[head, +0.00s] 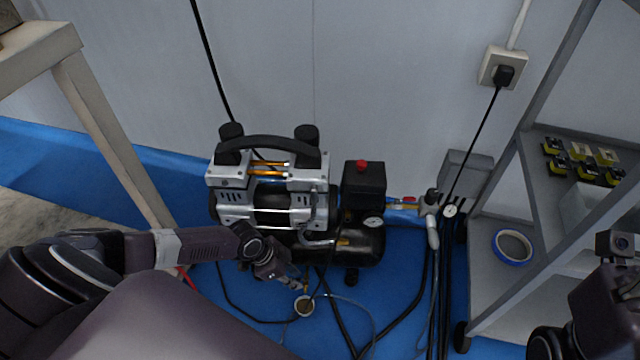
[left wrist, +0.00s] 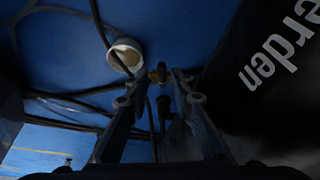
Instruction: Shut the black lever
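The black and silver compressor (head: 270,190) stands on the blue floor against the wall. My left gripper (head: 296,284) is low at its front, below the tank. In the left wrist view its two fingers (left wrist: 160,105) are spread apart. A small brass fitting (left wrist: 160,73) shows just beyond the fingertips. A slim black piece (left wrist: 163,108), which looks like the lever, lies in the gap between the fingers. I cannot tell whether either finger touches it. In the head view the gripper hides most of this spot. My right arm is at the right edge; its fingers do not show.
A white cup-like piece (head: 304,306) lies near the left gripper, among black hoses (head: 340,322) on the floor. A grey shelf (head: 490,292) with a blue tape roll (head: 512,247) stands at right. A table (head: 90,100) stands at left.

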